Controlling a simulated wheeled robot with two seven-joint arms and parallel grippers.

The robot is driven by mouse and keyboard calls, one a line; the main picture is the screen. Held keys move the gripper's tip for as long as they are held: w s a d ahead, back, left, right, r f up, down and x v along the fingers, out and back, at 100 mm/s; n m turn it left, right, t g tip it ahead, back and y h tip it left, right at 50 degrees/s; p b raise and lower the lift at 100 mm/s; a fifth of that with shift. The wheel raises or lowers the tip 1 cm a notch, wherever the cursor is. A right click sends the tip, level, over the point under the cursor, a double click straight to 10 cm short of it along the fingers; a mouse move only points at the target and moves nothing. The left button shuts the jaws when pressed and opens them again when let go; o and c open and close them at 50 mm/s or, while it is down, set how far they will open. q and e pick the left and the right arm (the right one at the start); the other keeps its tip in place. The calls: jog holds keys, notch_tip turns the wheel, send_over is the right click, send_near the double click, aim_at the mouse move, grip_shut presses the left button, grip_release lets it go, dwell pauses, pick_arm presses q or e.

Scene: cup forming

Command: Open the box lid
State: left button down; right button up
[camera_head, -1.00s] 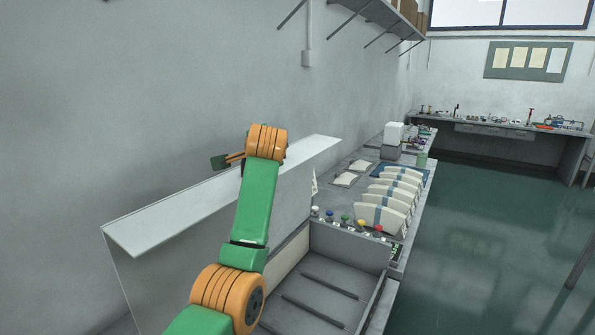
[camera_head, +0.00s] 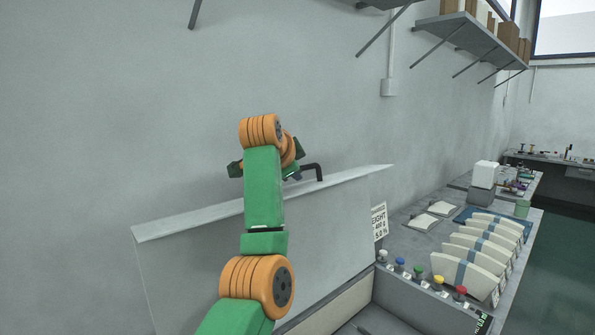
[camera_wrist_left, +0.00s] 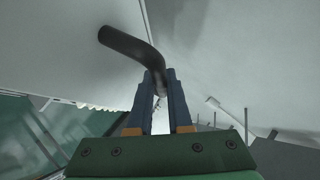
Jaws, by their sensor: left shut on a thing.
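The box lid (camera_head: 190,268) is a large grey panel standing raised and nearly upright in the head view, with a pale lip along its top edge. Its dark bent handle (camera_head: 318,172) shows at the top edge, just right of my left wrist. My left gripper (camera_head: 291,175) is at this handle, partly hidden behind my own wrist. In the left wrist view, the fingers of my left gripper (camera_wrist_left: 161,88) are shut on the end of the dark handle (camera_wrist_left: 130,45). The open box (camera_head: 345,308) shows only in part, below the lid. My right gripper is not in view.
A row of coloured knobs (camera_head: 420,273) lines the bench right of the box. Several pale curved pieces (camera_head: 468,270) stand beyond them. A wall (camera_head: 90,110) rises close behind the lid, and a shelf (camera_head: 465,40) hangs at the upper right.

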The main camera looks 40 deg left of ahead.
pick_arm(q)
jog(key=c, duration=0.9)
grip_release()
jog(key=shift+f, duration=0.2)
jog(key=shift+o, duration=0.3)
jog(key=shift+a, duration=0.2)
jog(key=b+v, duration=0.2)
jog(key=v, duration=0.1)
jog(key=shift+d+f, duration=0.1)
jog(key=shift+f, duration=0.05)
jog(key=b+v, duration=0.1)
jog(key=v, duration=0.3)
jog(key=shift+s+r, duration=0.2)
jog(key=shift+r, duration=0.1)
jog(key=shift+w+f, duration=0.1)
jog(key=shift+w, duration=0.1)
